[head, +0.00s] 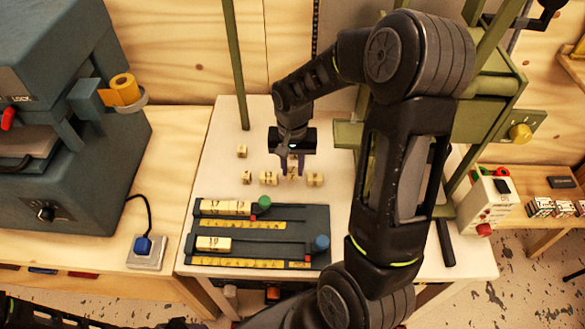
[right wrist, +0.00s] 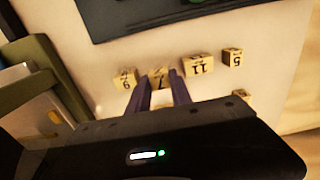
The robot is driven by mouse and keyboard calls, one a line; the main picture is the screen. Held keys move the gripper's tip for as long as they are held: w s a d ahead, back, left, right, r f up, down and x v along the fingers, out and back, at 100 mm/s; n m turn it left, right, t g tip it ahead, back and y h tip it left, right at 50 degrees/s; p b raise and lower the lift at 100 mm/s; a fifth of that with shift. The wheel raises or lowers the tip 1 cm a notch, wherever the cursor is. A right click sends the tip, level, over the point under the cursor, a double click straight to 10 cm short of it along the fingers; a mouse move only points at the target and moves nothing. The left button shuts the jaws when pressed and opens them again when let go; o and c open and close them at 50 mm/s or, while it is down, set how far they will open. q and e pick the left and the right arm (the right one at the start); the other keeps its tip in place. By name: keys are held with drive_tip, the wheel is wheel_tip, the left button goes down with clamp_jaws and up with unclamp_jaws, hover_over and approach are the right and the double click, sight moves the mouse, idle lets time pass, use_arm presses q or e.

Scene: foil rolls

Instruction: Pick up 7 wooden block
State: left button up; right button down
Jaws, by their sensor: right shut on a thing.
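The 7 wooden block (right wrist: 159,77) is a small pale wooden cube with a dark number, in the row between the 9 block (right wrist: 125,78) and the 11 block (right wrist: 198,65). My right gripper (right wrist: 160,84) is shut on it, with a purple finger on each side. In the head view my right gripper (head: 291,168) points down at the row, and the 7 block (head: 293,172) is partly covered by the fingers. I cannot tell whether it is clear of the table. My left gripper is not in view.
A 5 block (right wrist: 232,57) and another block (right wrist: 241,95) stand nearby on the white table (head: 222,130). A dark board (head: 280,240) with numbered blocks in two rows, yellow rulers, and green (head: 264,202) and blue (head: 321,242) knobs lies in front. My right arm covers the table's right side.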

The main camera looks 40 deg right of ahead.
sight(293, 170)
wheel_tip(293, 170, up, 7)
drive_tip(key=p, duration=0.4)
drive_tip(key=shift+r, duration=0.2)
drive_tip(key=shift+f, duration=0.1)
